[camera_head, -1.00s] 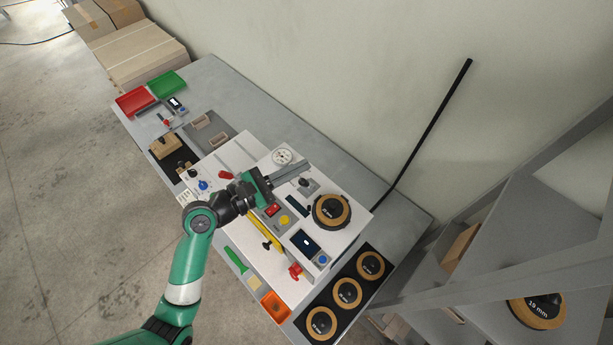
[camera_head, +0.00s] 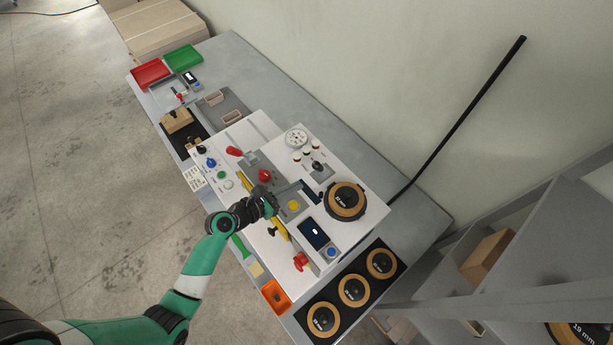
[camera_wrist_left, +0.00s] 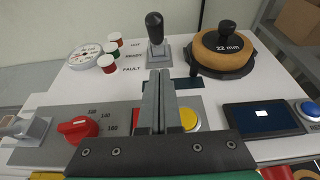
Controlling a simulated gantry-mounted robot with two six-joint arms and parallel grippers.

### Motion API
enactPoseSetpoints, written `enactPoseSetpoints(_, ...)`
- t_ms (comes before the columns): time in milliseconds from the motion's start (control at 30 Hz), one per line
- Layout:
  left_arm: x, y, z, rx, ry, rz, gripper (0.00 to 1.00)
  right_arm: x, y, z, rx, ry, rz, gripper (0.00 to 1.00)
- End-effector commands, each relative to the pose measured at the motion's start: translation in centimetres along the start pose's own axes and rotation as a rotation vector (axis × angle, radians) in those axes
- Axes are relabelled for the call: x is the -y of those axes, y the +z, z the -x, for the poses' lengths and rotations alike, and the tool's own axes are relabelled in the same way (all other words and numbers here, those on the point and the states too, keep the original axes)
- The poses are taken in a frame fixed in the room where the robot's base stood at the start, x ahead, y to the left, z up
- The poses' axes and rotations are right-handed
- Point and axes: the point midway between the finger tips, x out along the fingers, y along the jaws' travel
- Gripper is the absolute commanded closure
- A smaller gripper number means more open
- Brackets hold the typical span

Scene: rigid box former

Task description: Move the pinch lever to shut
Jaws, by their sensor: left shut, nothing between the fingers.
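A black-handled lever (camera_head: 317,166) stands on a grey plate on top of the white machine, beside small indicator lamps. I take it to be the pinch lever, but no label confirms this. In the left wrist view the lever (camera_wrist_left: 154,30) stands roughly upright, just beyond my fingertips. My right gripper is not in view.
A 22 mm tape roll (camera_head: 345,199) sits right of the lever. Near the fingers are a red dial (camera_head: 265,176), a yellow button (camera_head: 293,205) and a dark screen (camera_head: 313,233). A round gauge or reel (camera_head: 297,137) is behind. Spare rolls (camera_head: 353,290) lie front right.

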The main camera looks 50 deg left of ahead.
Motion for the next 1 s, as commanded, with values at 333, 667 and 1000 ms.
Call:
enactPoseSetpoints(333, 0.0, 2.7, -4.0, 0.000, 0.000, -0.002, 1.00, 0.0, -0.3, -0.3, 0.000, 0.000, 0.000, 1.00)
enactPoseSetpoints(667, 0.0, 2.8, -4.2, 0.000, 0.001, 0.000, 1.00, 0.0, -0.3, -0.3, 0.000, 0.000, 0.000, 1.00)
enactPoseSetpoints(1000, 0.4, 3.7, -4.4, -0.042, -0.008, -0.004, 1.00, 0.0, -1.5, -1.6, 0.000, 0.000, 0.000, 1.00)
